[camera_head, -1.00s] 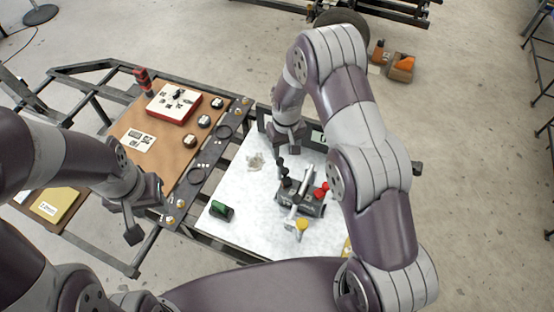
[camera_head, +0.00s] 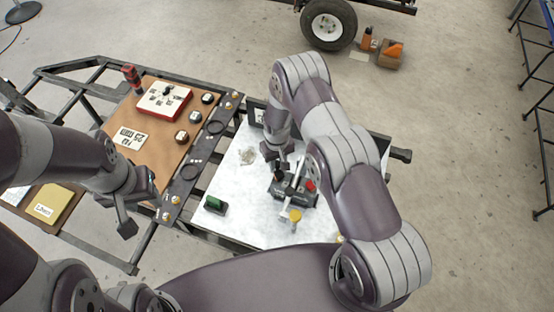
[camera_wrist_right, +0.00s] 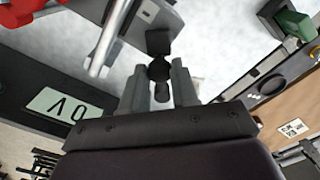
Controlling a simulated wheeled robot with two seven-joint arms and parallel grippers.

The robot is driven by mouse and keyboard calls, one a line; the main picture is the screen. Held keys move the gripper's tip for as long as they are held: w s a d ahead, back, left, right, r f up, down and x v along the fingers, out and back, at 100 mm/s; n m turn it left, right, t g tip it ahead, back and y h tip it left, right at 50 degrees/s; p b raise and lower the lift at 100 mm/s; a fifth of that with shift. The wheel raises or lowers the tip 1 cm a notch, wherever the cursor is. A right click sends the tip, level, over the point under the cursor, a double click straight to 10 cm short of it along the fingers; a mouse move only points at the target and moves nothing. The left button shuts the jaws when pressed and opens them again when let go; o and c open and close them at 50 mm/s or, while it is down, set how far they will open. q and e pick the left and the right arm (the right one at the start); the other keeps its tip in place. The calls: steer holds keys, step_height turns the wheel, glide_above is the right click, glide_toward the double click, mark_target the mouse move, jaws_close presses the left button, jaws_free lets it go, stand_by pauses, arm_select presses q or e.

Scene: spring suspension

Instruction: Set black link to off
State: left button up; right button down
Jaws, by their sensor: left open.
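The black link's round black knob (camera_wrist_right: 160,70) shows in the right wrist view, on a dark stem from the grey lever block (camera_head: 308,199). My right gripper (camera_wrist_right: 157,72) has its fingertips on either side of the knob. Whether they press on it cannot be told. In the head view my right gripper (camera_head: 276,160) is at the back left of the block, and the arm partly hides the link. My left gripper (camera_head: 135,212) is open and empty, left of the white table (camera_head: 245,215), over the frame.
The block also carries a silver lever (camera_head: 297,172), a red knob (camera_head: 310,186) and a yellow knob (camera_head: 295,215). A green-and-black part (camera_head: 215,204) lies front left on the table. A brown board (camera_head: 150,120) with a red-edged box (camera_head: 165,101) stands to the left.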

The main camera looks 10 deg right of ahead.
steer(key=shift+a, duration=0.1)
steer(key=w+a+m+b, duration=0.4)
steer(key=m+b, duration=0.6)
steer(key=m, duration=0.5)
steer(key=shift+a, duration=0.95)
steer(key=shift+w+r, duration=0.1)
steer(key=shift+r, duration=0.05)
steer(key=c, duration=1)
jaws_free()
steer(key=shift+c, duration=0.2)
steer(key=shift+o, duration=1)
steer(key=shift+b, duration=0.3)
